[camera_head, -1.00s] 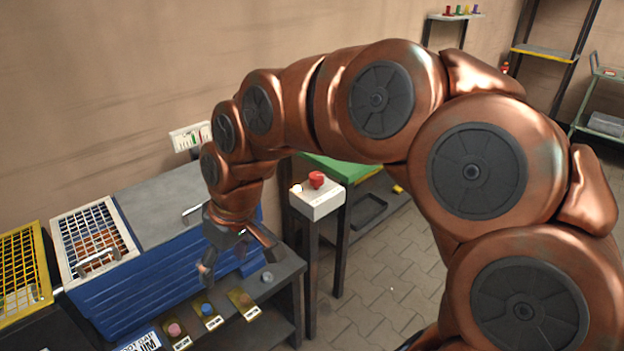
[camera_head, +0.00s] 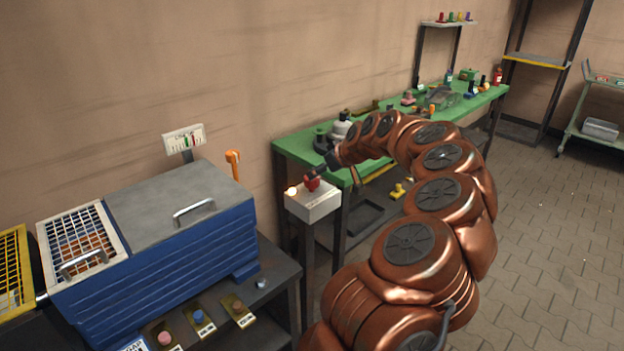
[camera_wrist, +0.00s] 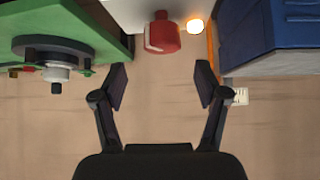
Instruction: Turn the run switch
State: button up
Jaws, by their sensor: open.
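A red knob (camera_head: 312,184), which looks like the run switch, sits on a white box (camera_head: 316,203) on a dark post. A lit lamp (camera_head: 292,191) is beside it. My gripper (camera_head: 334,174) is at the box, close to the knob. In the wrist view, the red knob (camera_wrist: 162,35) stands ahead of my open fingers, roughly in line with the gap between them. My gripper (camera_wrist: 161,82) is empty there, and the knob appears apart from the fingertips. The lamp (camera_wrist: 195,26) glows just right of the knob.
A blue machine (camera_head: 160,255) with a grey lid stands left of the box, with an orange upright handle (camera_head: 233,165) behind it. A green workbench (camera_head: 300,147) carrying several parts is close behind and right. Pink, blue and brown buttons line the dark table's front.

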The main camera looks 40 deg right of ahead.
jog(key=p+x, duration=0.1)
jog(key=x, duration=0.4)
jog(key=shift+w+a+f, duration=0.1)
jog(key=shift+w+a, duration=0.05)
jog(key=shift+a, duration=0.05)
jog(key=shift+x, duration=0.9)
jog(key=shift+d, duration=0.1)
jog(key=c, duration=1.2)
